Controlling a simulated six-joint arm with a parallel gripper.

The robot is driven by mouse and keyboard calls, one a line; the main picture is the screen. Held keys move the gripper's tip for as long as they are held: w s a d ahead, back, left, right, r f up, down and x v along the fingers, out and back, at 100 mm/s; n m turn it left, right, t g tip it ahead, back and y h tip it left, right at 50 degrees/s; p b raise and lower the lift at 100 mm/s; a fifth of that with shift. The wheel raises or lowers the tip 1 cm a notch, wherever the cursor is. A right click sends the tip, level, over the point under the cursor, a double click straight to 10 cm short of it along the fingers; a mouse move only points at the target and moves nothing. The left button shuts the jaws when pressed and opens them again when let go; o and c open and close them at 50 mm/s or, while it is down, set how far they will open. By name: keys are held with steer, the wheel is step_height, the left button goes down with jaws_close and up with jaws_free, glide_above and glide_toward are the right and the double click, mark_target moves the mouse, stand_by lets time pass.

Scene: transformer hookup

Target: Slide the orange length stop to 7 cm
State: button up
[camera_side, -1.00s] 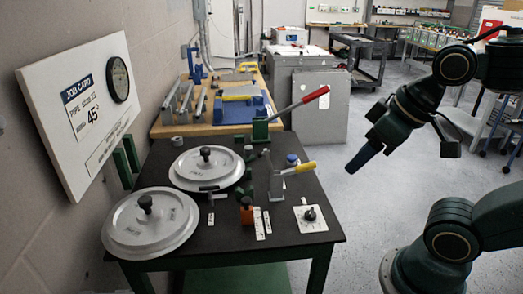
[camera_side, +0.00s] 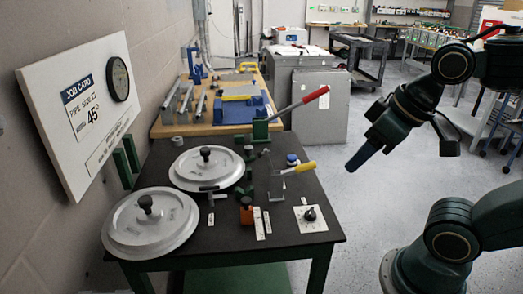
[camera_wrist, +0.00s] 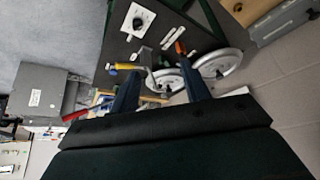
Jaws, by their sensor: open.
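The orange length stop (camera_side: 247,214) stands on the dark table, left of a white scale strip (camera_side: 260,223) whose marks are too small to read. In the wrist view the orange stop (camera_wrist: 180,47) shows small, past the fingers, beside the pale strip (camera_wrist: 168,38). My gripper (camera_side: 357,165) hangs in the air to the right of the table, well apart from the stop. In the wrist view my gripper's two fingers (camera_wrist: 160,82) are spread with nothing between them.
A yellow-handled lever (camera_side: 300,168) and a dial plate (camera_side: 310,217) stand right of the stop. A red-handled lever (camera_side: 305,103) rises behind. Two round grey discs (camera_side: 150,225) lie on the left. A job card board (camera_side: 80,110) reads 45°. The air between gripper and table is clear.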

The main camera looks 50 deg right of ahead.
steer(key=w, duration=0.1)
steer(key=g, duration=0.6)
glide_above(246, 200)
step_height(246, 200, down, 4)
steer(key=f, duration=0.1)
steer(key=shift+r, duration=0.25)
step_height(246, 200, down, 14)
steer(key=shift+r, duration=0.1)
stand_by(0.4)
steer(key=shift+c, duration=0.2)
jaws_close()
